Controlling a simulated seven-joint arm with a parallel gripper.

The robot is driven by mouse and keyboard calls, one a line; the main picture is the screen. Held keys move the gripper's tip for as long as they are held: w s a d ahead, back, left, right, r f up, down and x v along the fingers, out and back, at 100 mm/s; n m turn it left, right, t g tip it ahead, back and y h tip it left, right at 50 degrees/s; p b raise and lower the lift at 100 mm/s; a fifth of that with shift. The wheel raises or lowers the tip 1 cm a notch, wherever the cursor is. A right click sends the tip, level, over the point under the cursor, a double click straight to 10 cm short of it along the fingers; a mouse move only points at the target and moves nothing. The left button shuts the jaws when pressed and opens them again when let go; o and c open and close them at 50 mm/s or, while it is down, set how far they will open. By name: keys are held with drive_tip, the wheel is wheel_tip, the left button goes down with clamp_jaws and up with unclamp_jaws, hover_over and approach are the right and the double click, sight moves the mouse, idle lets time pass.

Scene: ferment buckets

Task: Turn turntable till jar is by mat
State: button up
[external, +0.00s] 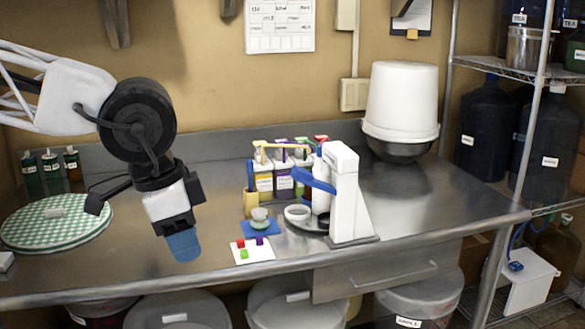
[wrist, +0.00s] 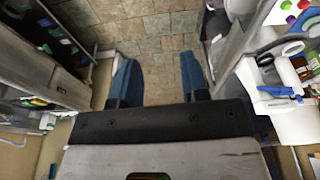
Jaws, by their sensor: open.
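My gripper (external: 184,246) hangs over the front left part of the steel table, with blue fingers pointing down. In the wrist view my gripper (wrist: 158,82) is open, and only floor shows between its fingers. I cannot tell which object is the jar.
A white upright stand (external: 346,195) with a blue arm rises beside the disc. Several pump bottles (external: 264,182) stand behind. A card with coloured spots (external: 252,250) lies in front. A green checked round cover (external: 85,226) is at left. Bare steel (external: 430,200) lies at right.

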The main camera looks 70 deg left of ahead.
drive_tip(key=w+a+r+n+g, duration=0.1)
drive_tip(key=w+a+r+n, duration=0.15)
drive_tip(key=w+a, duration=0.8)
drive_tip(key=w+a+r+n, duration=0.2)
drive_tip(key=w+a+r, duration=0.2)
drive_tip(key=w+a, duration=0.7)
drive_tip(key=w+a+f+n, duration=0.1)
drive_tip(key=w+a, duration=0.4)
drive_tip(key=a, duration=0.4)
drive_tip(key=w+a+f+n+g, duration=0.1)
drive_tip(key=w+a+f, duration=0.1)
drive_tip(key=w+a, duration=0.4)
drive_tip(key=w+a+f+n, duration=0.2)
drive_tip(key=w+a, duration=0.4)
drive_tip(key=a, duration=0.5)
drive_tip(key=shift+w+a+f, duration=0.15)
drive_tip(key=shift+w+a, duration=0.05)
drive_tip(key=shift+a, duration=0.15)
drive_tip(key=shift+a+f, duration=0.1)
drive_tip(key=shift+a, duration=0.2)
drive_tip(key=shift+f, duration=0.15)
drive_tip(key=shift+f, duration=3.75)
drive_tip(key=shift+c, duration=0.3)
